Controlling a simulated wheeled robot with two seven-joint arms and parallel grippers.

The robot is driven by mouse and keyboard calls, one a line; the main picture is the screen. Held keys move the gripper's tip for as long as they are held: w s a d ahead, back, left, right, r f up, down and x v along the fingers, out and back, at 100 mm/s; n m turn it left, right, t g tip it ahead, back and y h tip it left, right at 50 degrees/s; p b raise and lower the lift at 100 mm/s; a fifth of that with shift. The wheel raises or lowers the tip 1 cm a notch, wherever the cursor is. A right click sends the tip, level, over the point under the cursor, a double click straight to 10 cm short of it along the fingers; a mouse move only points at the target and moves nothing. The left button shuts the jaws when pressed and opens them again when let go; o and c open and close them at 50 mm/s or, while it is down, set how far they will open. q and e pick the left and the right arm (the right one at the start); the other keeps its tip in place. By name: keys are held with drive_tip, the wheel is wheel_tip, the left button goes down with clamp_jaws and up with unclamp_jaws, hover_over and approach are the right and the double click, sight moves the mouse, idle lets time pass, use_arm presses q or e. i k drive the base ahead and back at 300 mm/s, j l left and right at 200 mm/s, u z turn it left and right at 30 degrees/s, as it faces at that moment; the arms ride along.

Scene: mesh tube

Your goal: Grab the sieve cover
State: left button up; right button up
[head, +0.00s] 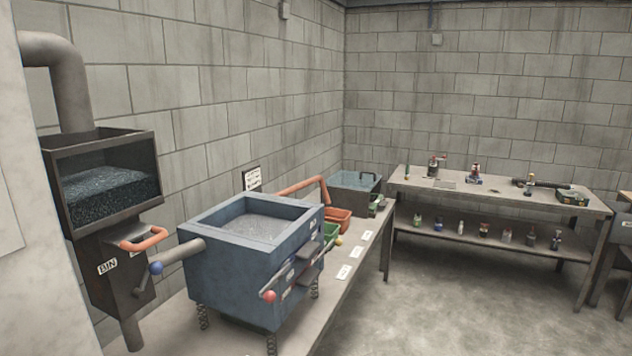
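A blue box-shaped sieve machine (240,282) stands on springs on the near table, left of the middle. Its open top shows grey grainy material (258,226) inside a raised rim. A grey round bar (183,250) sticks out of its left side, and levers with a red knob (269,296) are on its front right. I cannot make out a separate sieve cover. Neither of my grippers is in view.
A blue-grey tub (354,194), an orange tray (337,219) and labels lie farther along the table. A back bench (500,200) holds small items. Floor (440,300) at right is clear.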

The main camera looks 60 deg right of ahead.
sight(362, 180)
drive_tip(key=z, duration=2.35)
drive_tip(key=i+l+z, duration=0.35)
drive_tip(key=i, duration=0.85)
drive_tip(key=i+z, duration=0.3)
drive_tip(key=i, duration=0.95)
